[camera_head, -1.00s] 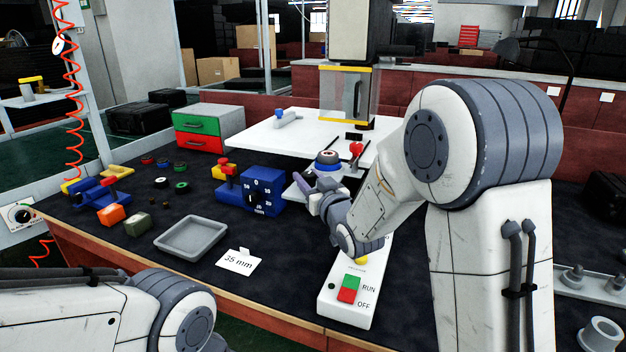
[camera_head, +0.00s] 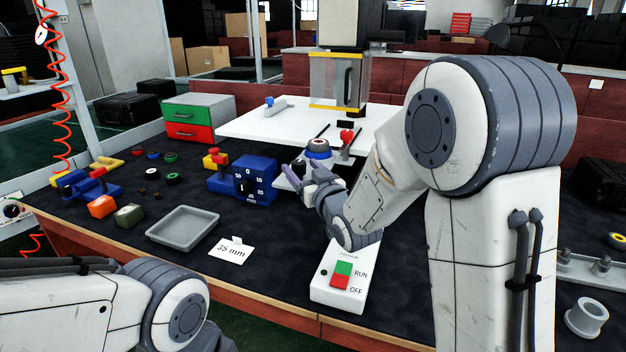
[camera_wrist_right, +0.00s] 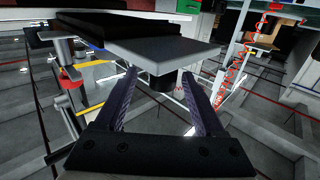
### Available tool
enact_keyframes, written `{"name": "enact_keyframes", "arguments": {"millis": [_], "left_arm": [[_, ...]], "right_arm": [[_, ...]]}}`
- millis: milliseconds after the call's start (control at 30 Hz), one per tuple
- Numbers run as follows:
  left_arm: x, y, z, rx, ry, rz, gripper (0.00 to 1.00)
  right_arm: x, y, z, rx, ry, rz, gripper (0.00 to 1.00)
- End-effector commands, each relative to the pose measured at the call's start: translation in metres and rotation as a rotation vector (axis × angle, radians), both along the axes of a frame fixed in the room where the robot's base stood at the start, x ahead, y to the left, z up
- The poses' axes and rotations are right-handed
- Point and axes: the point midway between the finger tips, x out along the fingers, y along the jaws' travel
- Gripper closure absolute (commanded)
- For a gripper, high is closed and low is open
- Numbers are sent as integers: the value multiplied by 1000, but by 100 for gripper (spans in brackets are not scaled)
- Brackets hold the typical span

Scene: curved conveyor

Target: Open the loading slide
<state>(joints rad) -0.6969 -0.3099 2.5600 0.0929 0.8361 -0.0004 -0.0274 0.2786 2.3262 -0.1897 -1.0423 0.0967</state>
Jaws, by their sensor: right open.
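The slide assembly shows in the head view as a small pale plate (camera_head: 288,181) in front of the white machine table (camera_head: 255,121). A round dark-topped part with a blue band (camera_head: 318,148) sits above it. My right gripper (camera_head: 305,177) is at the plate's front right, partly hidden by its own wrist. In the right wrist view the open fingers (camera_wrist_right: 160,105) straddle the space around a short black knob (camera_wrist_right: 161,82) under a grey plate (camera_wrist_right: 165,52). I cannot tell whether they touch it. My left gripper is out of view; only that arm's link shows.
A red knob (camera_head: 346,136) stands between thin rods behind the slide. A blue dial block (camera_head: 243,178) is close on the left. The RUN/OFF box (camera_head: 335,300) is in front, below my right arm. A grey tray (camera_head: 183,231) lies left.

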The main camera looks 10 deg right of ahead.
Motion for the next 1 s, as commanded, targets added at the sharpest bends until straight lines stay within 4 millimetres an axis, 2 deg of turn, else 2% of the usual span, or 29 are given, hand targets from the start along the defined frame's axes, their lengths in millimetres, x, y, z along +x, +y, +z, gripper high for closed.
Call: {"name": "enact_keyframes", "arguments": {"millis": [267, 333, 533, 1000], "left_arm": [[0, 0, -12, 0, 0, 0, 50], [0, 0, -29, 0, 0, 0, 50], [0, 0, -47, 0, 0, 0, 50], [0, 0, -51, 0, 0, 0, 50]], "right_arm": [[-64, -13, -3, 0, -2, -4, 29], [-67, -14, -5, 0, -7, -2, 29], [-79, -17, -3, 2, -3, -3, 29], [-84, -17, 0, 0, 1, -3, 29]]}}
